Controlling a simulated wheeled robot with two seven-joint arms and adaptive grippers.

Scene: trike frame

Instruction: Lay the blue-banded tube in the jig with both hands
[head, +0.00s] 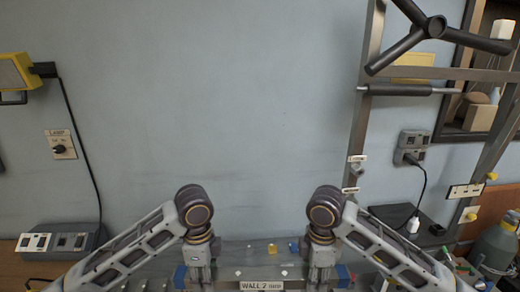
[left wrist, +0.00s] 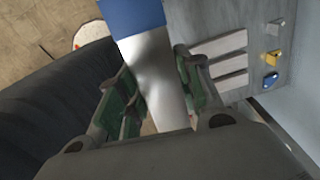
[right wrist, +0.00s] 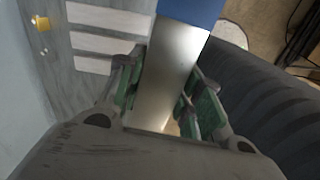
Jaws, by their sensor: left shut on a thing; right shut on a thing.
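The blue-banded tube is largely below or behind my grippers in the head view, where blue bands show beside them. Its bare silver body (left wrist: 155,70) and a blue band (left wrist: 133,15) show in the left wrist view. The right wrist view also shows silver body (right wrist: 172,65) and a blue band (right wrist: 190,10). My left gripper (head: 200,275) is shut on the tube, its green-padded fingers on either side. My right gripper (head: 322,275) is shut on it in the same way, further right. I cannot make out the jig's seats or whether the tube touches them.
A label reading WALL 2 mm (head: 260,286) is at the bottom middle. A yellow block (head: 271,249) is on the grey surface behind. A power strip box (head: 58,241) stands left; a metal frame (head: 362,120) rises right. Bare wall lies ahead.

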